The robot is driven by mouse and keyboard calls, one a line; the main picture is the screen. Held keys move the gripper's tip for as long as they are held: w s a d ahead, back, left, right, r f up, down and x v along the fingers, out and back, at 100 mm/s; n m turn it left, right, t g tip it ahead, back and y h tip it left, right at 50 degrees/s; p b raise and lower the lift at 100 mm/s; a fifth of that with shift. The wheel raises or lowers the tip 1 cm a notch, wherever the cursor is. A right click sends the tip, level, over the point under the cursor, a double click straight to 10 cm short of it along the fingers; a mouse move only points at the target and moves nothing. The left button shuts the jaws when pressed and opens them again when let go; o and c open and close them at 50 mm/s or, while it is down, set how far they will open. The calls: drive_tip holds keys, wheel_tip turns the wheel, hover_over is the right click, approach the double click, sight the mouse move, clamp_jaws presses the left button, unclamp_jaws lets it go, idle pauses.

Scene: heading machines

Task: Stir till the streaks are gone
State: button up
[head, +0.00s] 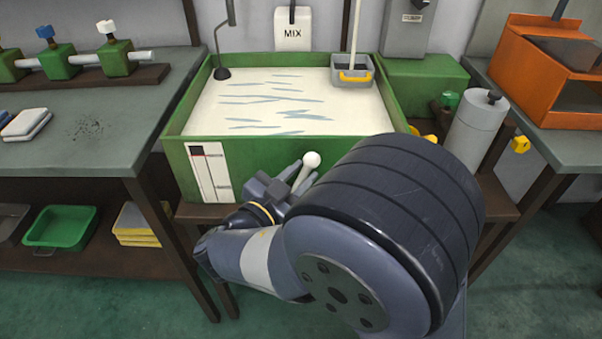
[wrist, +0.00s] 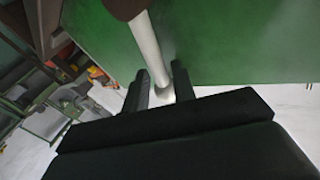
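The green vat (head: 245,160) holds a cream liquid (head: 240,105). Several blue-grey streaks (head: 265,98) lie across its surface. A pale lever with a white ball knob (head: 312,159) stands at the vat's front; the wrist view also shows its white shaft (wrist: 148,48). My gripper (head: 284,178) is low at the front wall, outside the liquid. Its fingers (wrist: 161,84) flank the lever closely and look shut on it, with contact partly hidden. A pale upright rod (head: 355,35) stands in a grey caddy (head: 351,75) at the vat's back right corner.
A white gauge panel (head: 209,172) is on the vat's front, left of my gripper. A grey cylinder (head: 474,130) stands right of the vat. A bent dark pipe (head: 222,50) reaches in at the back left. Left is a workbench (head: 95,150); right, an orange machine (head: 520,75).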

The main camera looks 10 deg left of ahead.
drive_tip(key=shift+w+d, duration=0.1)
drive_tip(key=shift+w, duration=0.15)
clamp_jaws()
idle(0.3)
